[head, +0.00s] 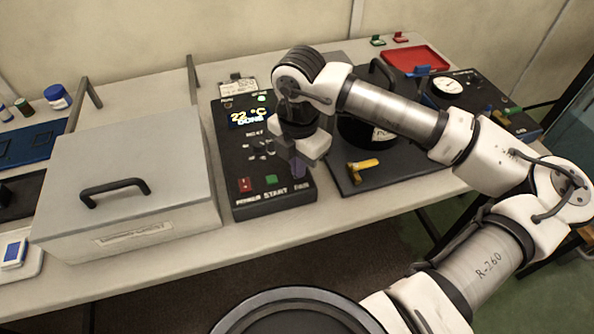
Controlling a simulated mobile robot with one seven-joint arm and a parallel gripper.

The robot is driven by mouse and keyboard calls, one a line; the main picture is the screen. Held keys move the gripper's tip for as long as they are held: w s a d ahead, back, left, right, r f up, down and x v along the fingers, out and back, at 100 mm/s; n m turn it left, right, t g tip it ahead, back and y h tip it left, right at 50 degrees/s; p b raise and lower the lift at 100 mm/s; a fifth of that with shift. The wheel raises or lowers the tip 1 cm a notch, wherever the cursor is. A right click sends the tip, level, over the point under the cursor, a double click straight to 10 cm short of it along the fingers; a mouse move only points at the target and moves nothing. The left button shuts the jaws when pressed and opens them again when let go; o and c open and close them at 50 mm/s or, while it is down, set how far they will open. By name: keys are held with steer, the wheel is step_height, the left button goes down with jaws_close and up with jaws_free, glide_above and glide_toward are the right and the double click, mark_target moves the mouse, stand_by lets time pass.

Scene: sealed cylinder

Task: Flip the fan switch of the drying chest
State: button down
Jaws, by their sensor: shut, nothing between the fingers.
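The drying chest (130,150) is a pale grey box with a dark handle on its lid, which is closed. A black control panel (240,160) beside it has a lit display (250,117) reading 22 °C, a red button (245,185), and a green button (272,180) above the word START. A label like FAN (301,189) is at its lower right. My gripper (298,168) is shut and empty, pointing down over the panel's right side, just above that label. The fan switch is hidden or cannot be made out there. I cannot tell whether the fingertips touch the panel.
Right of the panel, a dark plate holds a round black vessel (362,132) and a yellow-handled valve (363,165). A red tray (415,59) and a black gauge unit (478,95) stand farther right. A white-and-blue device (14,252) lies at the left edge.

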steer(key=shift+f, duration=0.2)
steer(key=shift+r, duration=0.15)
steer(key=shift+r+p, duration=1.15)
steer(key=shift+r, duration=2.2)
